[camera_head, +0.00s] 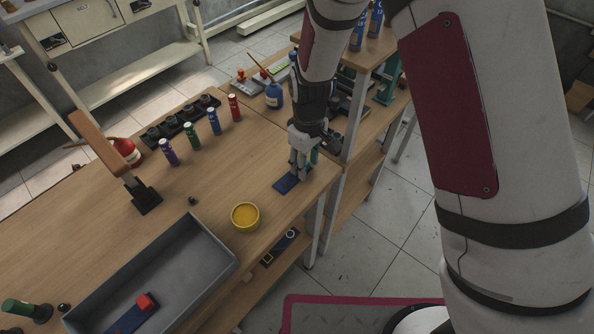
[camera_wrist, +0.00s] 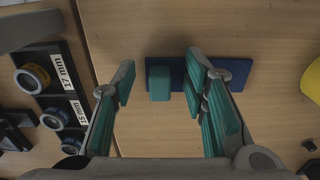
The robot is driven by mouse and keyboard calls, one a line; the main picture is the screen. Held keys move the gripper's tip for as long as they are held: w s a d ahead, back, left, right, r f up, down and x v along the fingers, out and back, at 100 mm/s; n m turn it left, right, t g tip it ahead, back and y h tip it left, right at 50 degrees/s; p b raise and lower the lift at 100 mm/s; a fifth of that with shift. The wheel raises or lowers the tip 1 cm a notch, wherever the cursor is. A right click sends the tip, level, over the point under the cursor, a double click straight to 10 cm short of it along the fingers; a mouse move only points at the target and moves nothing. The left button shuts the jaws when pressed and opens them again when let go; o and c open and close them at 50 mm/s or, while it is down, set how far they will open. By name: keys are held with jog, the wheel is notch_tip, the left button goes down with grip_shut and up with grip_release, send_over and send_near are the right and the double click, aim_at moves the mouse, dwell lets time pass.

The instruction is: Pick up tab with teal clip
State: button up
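The blue tab (camera_head: 284,185) lies flat on the wooden bench near its right edge. In the wrist view the tab (camera_wrist: 240,73) shows with a teal clip (camera_wrist: 160,83) standing on its left end. My gripper (camera_head: 302,172) is over the tab, pointing down, and hides part of it in the head view. In the wrist view my gripper (camera_wrist: 162,70) is open, with teal pads on its fingers. The clip appears between the two fingers, with gaps on both sides. The right finger crosses over the tab's middle.
A grey tray (camera_head: 215,247) holds another blue tab with a red clip (camera_head: 145,302). A yellow round container (camera_head: 245,216) stands left of my gripper. Several coloured cylinders, including a red one (camera_head: 234,107), and a blue bottle (camera_head: 273,95) stand farther back. A black labelled rack (camera_wrist: 62,90) is at left.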

grip_shut()
